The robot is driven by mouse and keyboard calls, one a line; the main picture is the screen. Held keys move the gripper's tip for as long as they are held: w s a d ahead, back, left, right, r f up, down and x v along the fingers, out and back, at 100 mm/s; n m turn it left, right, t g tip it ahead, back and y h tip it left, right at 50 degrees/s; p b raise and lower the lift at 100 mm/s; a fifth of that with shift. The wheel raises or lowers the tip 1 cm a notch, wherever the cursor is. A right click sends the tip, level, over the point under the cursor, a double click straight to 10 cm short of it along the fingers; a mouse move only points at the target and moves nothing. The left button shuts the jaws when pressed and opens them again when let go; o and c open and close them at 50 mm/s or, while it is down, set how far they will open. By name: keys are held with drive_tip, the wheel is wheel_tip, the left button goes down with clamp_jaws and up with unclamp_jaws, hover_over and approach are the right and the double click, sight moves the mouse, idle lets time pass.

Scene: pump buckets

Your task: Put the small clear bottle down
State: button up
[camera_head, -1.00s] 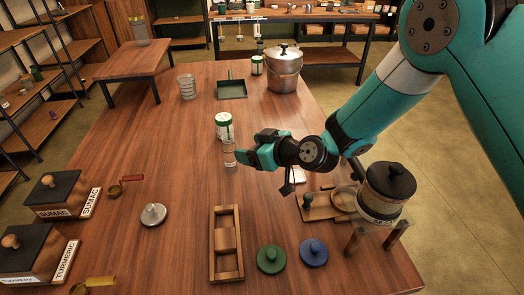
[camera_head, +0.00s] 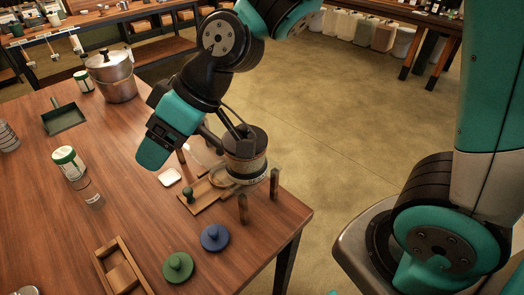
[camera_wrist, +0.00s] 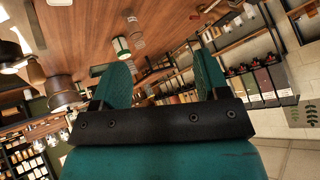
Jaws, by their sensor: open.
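The small clear bottle (camera_head: 88,192) stands upright on the wooden table in the head view, just in front of a white jar with a green lid and green marking (camera_head: 68,162). My gripper (camera_head: 150,155) is to the right of the bottle, apart from it and over the table. In the wrist view the two teal fingers of my gripper (camera_wrist: 160,60) are spread with nothing between them. There the jar (camera_wrist: 121,46) and a clear bottle shape (camera_wrist: 132,24) show beyond the fingers on the tilted tabletop.
A dispenser on a wooden stand (camera_head: 245,165) is close to my gripper's right. Green (camera_head: 178,266) and blue (camera_head: 215,237) knobbed discs and a wooden frame (camera_head: 120,270) lie at the front. A metal pot (camera_head: 114,78) and dark green dustpan (camera_head: 64,119) are farther back.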

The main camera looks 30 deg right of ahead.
drive_tip(key=s+d+r+m+h, duration=0.1)
drive_tip(key=s+d, duration=0.2)
drive_tip(key=s, duration=0.1)
drive_tip(key=s+d+r+m+g+h, duration=0.1)
drive_tip(key=s+d, duration=0.2)
drive_tip(key=s, duration=0.1)
drive_tip(key=s+d+m+g+h, duration=0.1)
drive_tip(key=s+d, duration=0.3)
drive_tip(key=shift+s+d+r+h, duration=0.1)
drive_tip(key=shift+s+r+h, duration=0.2)
drive_tip(key=shift+r+h, duration=0.1)
drive_tip(key=shift+c, duration=0.2)
